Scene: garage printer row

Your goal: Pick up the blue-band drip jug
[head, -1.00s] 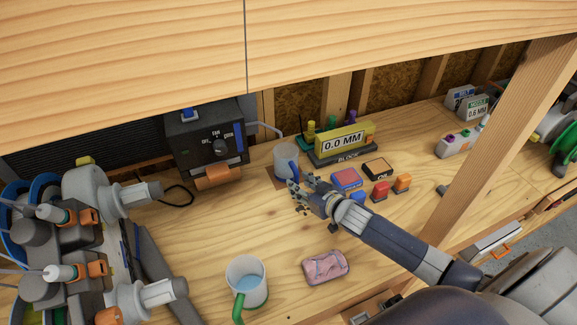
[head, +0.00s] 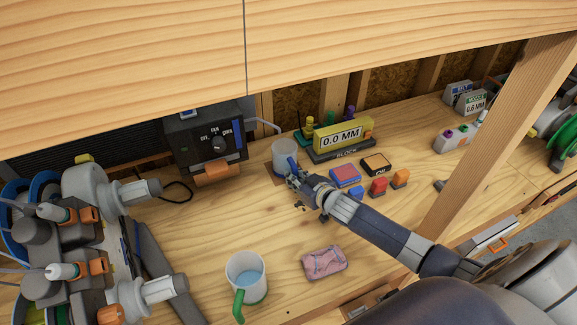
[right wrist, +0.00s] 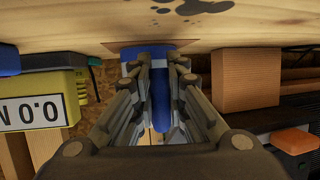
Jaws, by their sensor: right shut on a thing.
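The blue-band drip jug (head: 284,155) is a clear jug with a blue handle, upright on a brown mat beside the black control box. My right gripper (head: 294,177) is at its handle, on the near right side. In the right wrist view, which is upside down, the blue handle (right wrist: 161,95) runs between the two fingers, and my right gripper (right wrist: 158,75) is shut on it. The jug's blue base band still appears down at the mat. Fingers hide part of the jug. My left gripper is not in view.
A green-handled jug (head: 246,280) with bluish liquid and a pink sponge (head: 324,263) stand nearer the front. The control box (head: 208,143) is close left of the jug. A 0.0 MM block (head: 342,138) and small coloured blocks (head: 378,187) lie right. A wooden post (head: 500,140) rises at right.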

